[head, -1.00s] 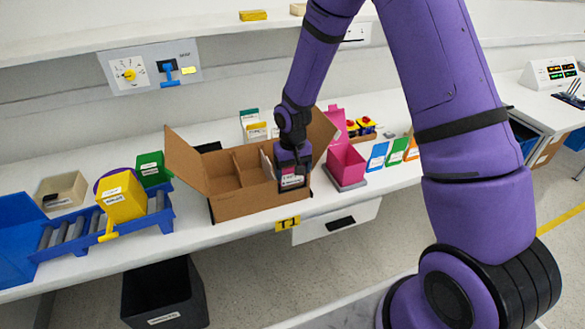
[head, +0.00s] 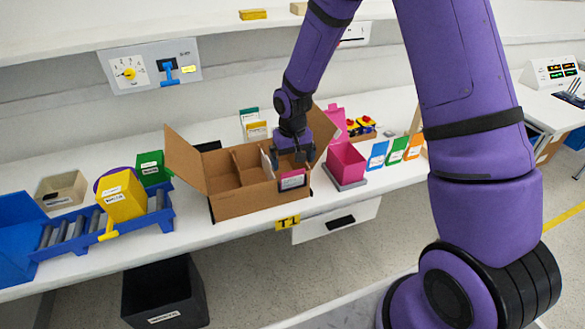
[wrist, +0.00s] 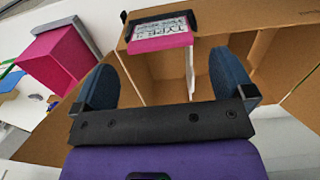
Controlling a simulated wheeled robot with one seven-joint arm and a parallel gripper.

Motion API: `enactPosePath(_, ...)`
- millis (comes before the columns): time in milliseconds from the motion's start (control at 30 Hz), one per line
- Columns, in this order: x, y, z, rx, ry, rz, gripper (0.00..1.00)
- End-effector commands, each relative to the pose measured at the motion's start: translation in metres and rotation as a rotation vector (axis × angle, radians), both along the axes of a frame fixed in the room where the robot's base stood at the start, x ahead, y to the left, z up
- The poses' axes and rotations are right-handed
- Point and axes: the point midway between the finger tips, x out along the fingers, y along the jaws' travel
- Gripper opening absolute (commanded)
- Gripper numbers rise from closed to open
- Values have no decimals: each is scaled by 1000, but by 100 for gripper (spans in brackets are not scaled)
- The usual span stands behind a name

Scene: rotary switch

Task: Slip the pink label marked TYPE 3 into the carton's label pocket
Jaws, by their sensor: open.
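The brown carton (head: 240,201) stands open on the bench. A dark label pocket (wrist: 131,23) is on its front wall. The pink label (head: 292,181) sits in this pocket, with its white printed panel inside the dark frame and a pink strip along the carton's rim. In the wrist view the label (wrist: 163,41) appears upside down and reads TYPE, with the number hard to make out. My gripper (head: 293,158) is open and empty just above the label and the carton's right part. Its two fingers also show spread apart in the wrist view (wrist: 164,77).
A pink bin (head: 346,163) stands just right of the carton. Blue, green and orange cards (head: 396,151) stand further right. A blue roller conveyor (head: 85,233) with a yellow box (head: 121,196) is at left. A white upright panel (wrist: 190,75) stands inside the carton.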

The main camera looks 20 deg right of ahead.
Motion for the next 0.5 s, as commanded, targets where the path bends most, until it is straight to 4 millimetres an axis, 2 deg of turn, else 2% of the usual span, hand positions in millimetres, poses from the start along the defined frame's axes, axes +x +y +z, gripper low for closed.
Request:
enactPosePath(33, 1, -1, 11, 0, -3, -2, 100)
enactPosePath(200, 0, 0, 40, 0, -2, -1, 100)
enactPosePath(300, 0, 0, 52, 0, -1, -1, 100)
enactPosePath(500, 0, 0, 64, 0, 1, 0, 100)
